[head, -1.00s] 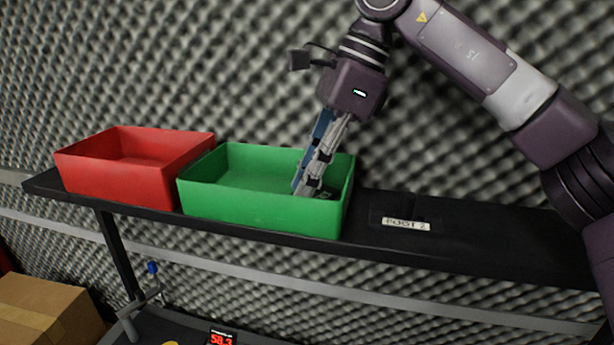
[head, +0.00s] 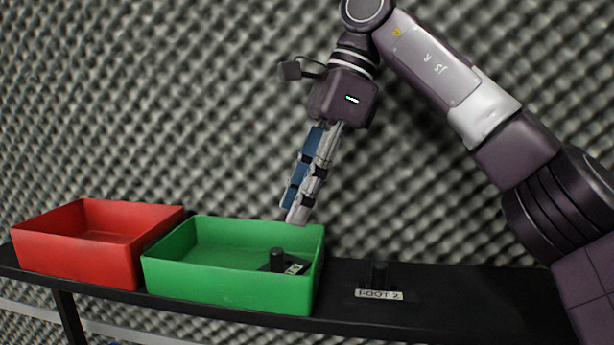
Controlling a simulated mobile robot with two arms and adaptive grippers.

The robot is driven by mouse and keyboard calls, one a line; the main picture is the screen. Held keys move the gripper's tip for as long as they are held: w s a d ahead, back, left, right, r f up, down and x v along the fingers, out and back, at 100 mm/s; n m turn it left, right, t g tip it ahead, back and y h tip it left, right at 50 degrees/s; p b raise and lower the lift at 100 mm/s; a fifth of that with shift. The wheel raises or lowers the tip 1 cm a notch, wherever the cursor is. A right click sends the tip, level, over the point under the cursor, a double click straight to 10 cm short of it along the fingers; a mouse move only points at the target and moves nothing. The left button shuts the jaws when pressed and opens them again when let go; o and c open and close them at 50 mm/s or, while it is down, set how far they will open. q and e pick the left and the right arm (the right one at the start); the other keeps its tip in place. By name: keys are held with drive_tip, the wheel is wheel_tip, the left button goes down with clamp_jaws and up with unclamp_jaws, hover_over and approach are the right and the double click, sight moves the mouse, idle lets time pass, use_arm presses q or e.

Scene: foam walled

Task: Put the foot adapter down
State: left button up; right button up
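The foot adapter (head: 278,260), a dark flat plate with an upright stub and a small white label, lies inside the green bin (head: 225,285) at its right end. My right gripper (head: 293,215) is above the bin, clear of the adapter. Its blue and grey fingers point down and lie close together in this view, with nothing seen between them. How far apart they are is hard to judge from this angle. My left gripper is not in view.
A red bin (head: 85,255) stands left of the green one on a black shelf (head: 470,300). The shelf's right part is clear. Grey foam wall is behind.

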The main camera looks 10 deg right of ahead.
drive_tip(key=shift+p+v, duration=0.65)
drive_tip(key=shift+v, duration=1.2)
drive_tip(key=shift+f, duration=0.15)
